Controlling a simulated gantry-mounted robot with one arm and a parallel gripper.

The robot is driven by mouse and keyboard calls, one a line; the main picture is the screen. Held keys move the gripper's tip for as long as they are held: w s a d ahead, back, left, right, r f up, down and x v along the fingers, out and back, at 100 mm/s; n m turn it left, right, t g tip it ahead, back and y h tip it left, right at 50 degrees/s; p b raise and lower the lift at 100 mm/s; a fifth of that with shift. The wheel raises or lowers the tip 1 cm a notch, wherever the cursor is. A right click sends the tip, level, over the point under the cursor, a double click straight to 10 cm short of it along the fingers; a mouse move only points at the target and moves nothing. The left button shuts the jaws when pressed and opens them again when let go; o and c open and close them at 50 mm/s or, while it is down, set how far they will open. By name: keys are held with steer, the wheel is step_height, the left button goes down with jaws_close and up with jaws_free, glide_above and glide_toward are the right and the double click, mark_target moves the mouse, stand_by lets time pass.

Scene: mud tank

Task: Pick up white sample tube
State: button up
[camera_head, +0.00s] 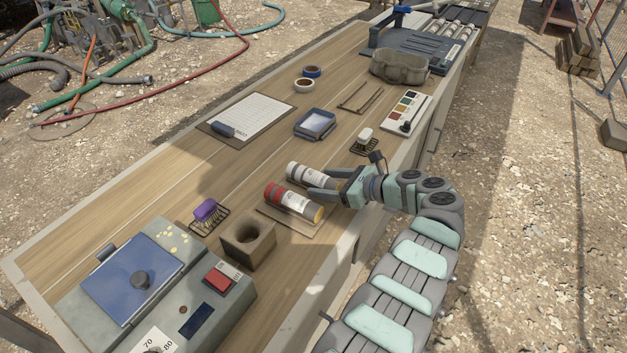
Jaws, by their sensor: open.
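The white sample tube (304,173) lies on its side on the wooden bench, with a grey-white cap at its left end and a printed label. My gripper (315,183) is open at its right end, and the fingers partly hide that end. I cannot tell whether the fingers touch the tube. A second tube (290,200) with a red cap and a yellow end lies just in front of it on a flat board (290,222), close to the lower finger.
A square block with a round hole (247,243) and a purple sponge on a rack (206,211) stand to the left. A white soap bar on a rack (366,137) and a blue tray (315,123) lie behind. A grey-blue machine (150,280) fills the near left.

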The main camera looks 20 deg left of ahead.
steer(key=shift+c, duration=0.4)
jaws_close()
stand_by(0.4)
